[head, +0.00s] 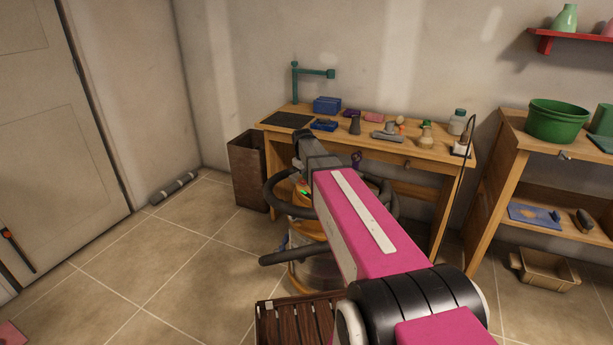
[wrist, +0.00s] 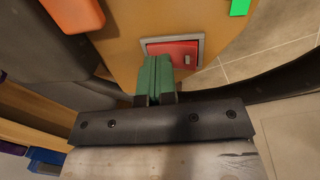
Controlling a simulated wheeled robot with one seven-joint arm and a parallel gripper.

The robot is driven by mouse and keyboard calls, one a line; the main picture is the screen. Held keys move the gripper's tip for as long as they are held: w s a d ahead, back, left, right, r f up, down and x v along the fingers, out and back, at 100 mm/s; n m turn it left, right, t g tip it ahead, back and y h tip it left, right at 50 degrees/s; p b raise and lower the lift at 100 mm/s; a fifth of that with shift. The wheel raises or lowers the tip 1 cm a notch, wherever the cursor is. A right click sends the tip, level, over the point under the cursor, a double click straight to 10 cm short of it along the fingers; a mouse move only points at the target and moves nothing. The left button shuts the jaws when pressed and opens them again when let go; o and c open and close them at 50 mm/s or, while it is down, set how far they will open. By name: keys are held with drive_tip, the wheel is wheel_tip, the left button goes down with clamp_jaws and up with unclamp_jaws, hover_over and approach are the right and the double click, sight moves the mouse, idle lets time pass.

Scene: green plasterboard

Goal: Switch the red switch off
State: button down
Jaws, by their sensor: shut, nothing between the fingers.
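The red switch (wrist: 180,48) sits in a grey frame on an orange-yellow body (wrist: 120,45) in the wrist view. Its small pale mark shows to the right. My gripper (wrist: 155,60) has green fingers pressed together and empty. Their tips overlap the lower left of the switch in the picture; I cannot tell whether they touch it. In the head view the orange-yellow machine (head: 310,272) stands on the floor, largely behind my pink arm. The switch and my fingertips are hidden there.
A dark hose (head: 275,203) curves around the machine. A wooden workbench (head: 400,150) with tools stands behind it, and a brown bin (head: 247,170) stands at its left. A slatted dark wooden thing (head: 285,322) lies in front. The tiled floor at left is mostly clear.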

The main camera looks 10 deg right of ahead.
sight(301, 182)
drive_tip(key=shift+s+a, duration=0.1)
drive_tip(key=shift+s+a+r, duration=0.15)
drive_tip(key=shift+s+a, duration=0.15)
drive_tip(key=shift+a, duration=0.3)
wheel_tip(301, 182, up, 14)
drive_tip(key=a, duration=0.1)
drive_tip(key=shift+s+a, duration=0.2)
drive_tip(key=shift+s, duration=0.25)
idle(0.5)
